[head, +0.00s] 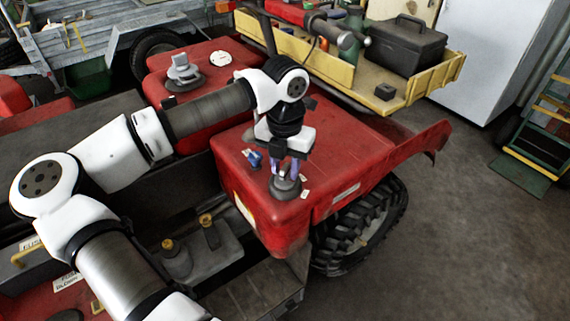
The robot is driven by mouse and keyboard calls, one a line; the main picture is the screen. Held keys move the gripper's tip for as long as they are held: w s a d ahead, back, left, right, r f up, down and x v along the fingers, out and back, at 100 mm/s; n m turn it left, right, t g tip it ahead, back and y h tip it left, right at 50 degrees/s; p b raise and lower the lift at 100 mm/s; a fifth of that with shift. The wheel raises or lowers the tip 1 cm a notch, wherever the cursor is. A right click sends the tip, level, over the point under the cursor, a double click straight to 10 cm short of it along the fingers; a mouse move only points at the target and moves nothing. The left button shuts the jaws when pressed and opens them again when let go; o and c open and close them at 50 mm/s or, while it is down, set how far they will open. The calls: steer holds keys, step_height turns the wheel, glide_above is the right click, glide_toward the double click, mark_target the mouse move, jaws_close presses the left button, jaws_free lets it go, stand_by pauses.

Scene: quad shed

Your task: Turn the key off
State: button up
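My arm reaches across from the left, and my gripper (285,172) points down over the near part of a red vehicle body (330,165). Its two fingers sit right above a round dark grey switch base (286,189) on the red top. The fingers show a small gap, but what lies between them is too small to make out. No key can be clearly picked out; it may be hidden between the fingers. A small blue piece (254,160) lies on the red top just left of the gripper.
A grey knob-like fitting (183,71) stands on the red body behind my arm. A black toolbox (402,46) sits in a yellow tray (440,78) at the back.

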jaws_close()
steer(key=shift+f, duration=0.1)
